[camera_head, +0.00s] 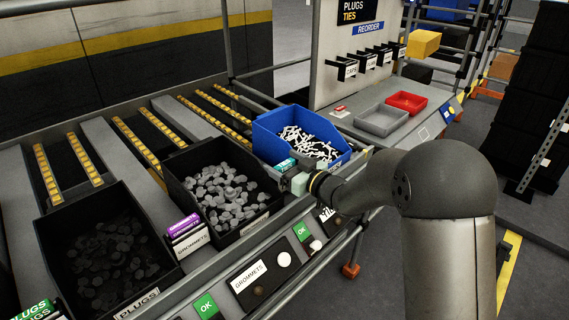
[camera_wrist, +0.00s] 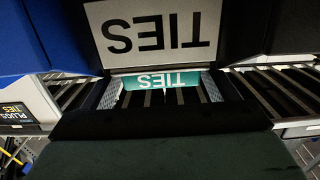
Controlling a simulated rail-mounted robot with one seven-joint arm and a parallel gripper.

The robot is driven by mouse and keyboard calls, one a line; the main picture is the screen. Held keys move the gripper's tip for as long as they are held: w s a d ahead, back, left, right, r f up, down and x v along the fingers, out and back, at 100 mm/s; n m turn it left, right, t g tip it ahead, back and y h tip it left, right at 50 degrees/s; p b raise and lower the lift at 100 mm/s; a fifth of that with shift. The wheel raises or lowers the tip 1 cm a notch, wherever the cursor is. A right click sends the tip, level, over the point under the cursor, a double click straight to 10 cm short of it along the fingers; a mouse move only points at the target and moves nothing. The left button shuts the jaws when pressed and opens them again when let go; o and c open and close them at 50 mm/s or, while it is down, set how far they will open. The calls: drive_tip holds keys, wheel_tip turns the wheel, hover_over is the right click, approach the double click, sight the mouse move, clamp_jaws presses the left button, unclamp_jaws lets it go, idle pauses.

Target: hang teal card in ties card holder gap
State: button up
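In the wrist view, a teal card (camera_wrist: 160,80) with upside-down TIES lettering lies between the two finger pads of my gripper (camera_wrist: 163,87). The pads stand apart, one at each end of the card. I cannot tell whether they press on it. In the head view, the teal card (camera_head: 285,164) shows at the front left corner of the blue bin (camera_head: 262,142), with my gripper (camera_head: 300,181) close by it. Small card holders with white labels (camera_head: 367,60) stand in a row on the grey board (camera_head: 330,50) under the blue REORDER sign.
A black bin with grey grommets (camera_head: 178,190) stands left of the blue bin, with purple cards (camera_head: 187,229) beside it. A black plugs bin (camera_head: 75,268) is further left. Grey (camera_head: 382,119) and red (camera_head: 407,101) trays sit on the shelf below the board.

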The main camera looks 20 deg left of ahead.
drive_tip(key=v, duration=1.7)
drive_tip(key=shift+d+b, duration=0.2)
drive_tip(key=shift+b, duration=0.15)
drive_tip(key=shift+s, duration=0.1)
drive_tip(key=w+d+r+m+t+h+p, duration=0.1)
drive_tip(key=d+r+m+t+h+p, duration=0.15)
drive_tip(key=d+h, duration=0.25)
drive_tip(key=w+d+r+m+t+h+p, duration=0.1)
drive_tip(key=d+m+h+p, duration=0.15)
drive_tip(key=d+h, duration=0.3)
drive_tip(key=s+d+m+g+h+p, duration=0.2)
drive_tip(key=s+d+m+h, duration=0.25)
drive_tip(key=d, duration=0.25)
drive_tip(key=s+d+r+m+g+p, duration=0.1)
drive_tip(key=s+g+p, duration=0.3)
drive_tip(key=s, duration=1.9)
drive_tip(key=d+m+g, duration=0.1)
drive_tip(key=g, duration=0.4)
drive_tip(key=shift+s+r+m+h, duration=0.15)
drive_tip(key=shift+r+m+h, duration=0.1)
drive_tip(key=shift+m+h, duration=0.15)
drive_tip(key=shift+d, duration=0.1)
